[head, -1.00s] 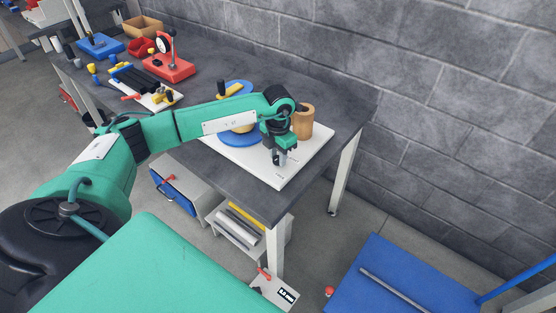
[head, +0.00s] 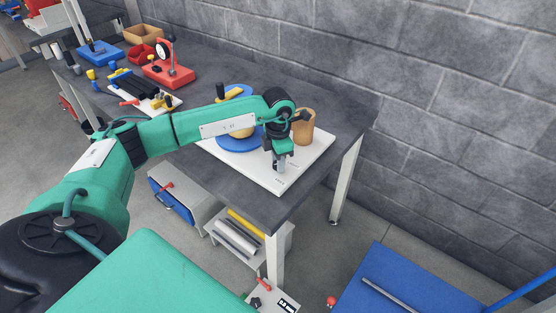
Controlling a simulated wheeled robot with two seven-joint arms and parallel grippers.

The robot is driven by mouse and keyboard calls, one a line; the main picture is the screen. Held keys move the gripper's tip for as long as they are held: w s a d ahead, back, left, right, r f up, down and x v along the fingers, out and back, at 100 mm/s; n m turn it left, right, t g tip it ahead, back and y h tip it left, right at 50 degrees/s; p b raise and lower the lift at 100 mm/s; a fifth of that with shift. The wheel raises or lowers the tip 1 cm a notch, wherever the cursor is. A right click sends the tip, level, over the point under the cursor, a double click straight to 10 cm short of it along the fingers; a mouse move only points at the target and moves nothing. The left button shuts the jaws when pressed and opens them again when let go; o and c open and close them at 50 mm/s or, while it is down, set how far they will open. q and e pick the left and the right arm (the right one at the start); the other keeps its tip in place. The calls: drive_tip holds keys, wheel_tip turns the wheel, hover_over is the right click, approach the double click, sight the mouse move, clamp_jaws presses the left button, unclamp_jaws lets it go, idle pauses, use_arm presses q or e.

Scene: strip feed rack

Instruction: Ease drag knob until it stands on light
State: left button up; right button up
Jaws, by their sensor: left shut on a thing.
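My left gripper (head: 279,166) reaches down over the front part of a white base plate (head: 262,173) on the table. It is shut on a small grey knob (head: 280,167) that is mostly hidden between the fingers. Small dark marks (head: 292,180) show on the plate near the gripper, too small to read. On the same plate are a blue disc (head: 238,142) with a yellow part and a tan cylinder (head: 303,128) behind the gripper. My right gripper is out of view.
A red stand with a dial (head: 168,72), a white board with black rails (head: 135,88) and bins (head: 143,35) stand farther back left. A grey block wall runs behind the table. Bare tabletop (head: 340,108) lies right of the plate.

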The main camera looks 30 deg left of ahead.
use_arm(q)
drive_tip(key=shift+r, duration=0.1)
drive_tip(key=o, duration=1)
drive_tip(key=shift+r, duration=0.5)
wheel_tip(320, 180, up, 5)
drive_tip(key=shift+r+b, duration=0.1)
drive_tip(key=shift+b, duration=0.35)
wheel_tip(320, 180, up, 8)
drive_tip(key=shift+f+b, duration=0.2)
drive_tip(key=shift+b, duration=0.1)
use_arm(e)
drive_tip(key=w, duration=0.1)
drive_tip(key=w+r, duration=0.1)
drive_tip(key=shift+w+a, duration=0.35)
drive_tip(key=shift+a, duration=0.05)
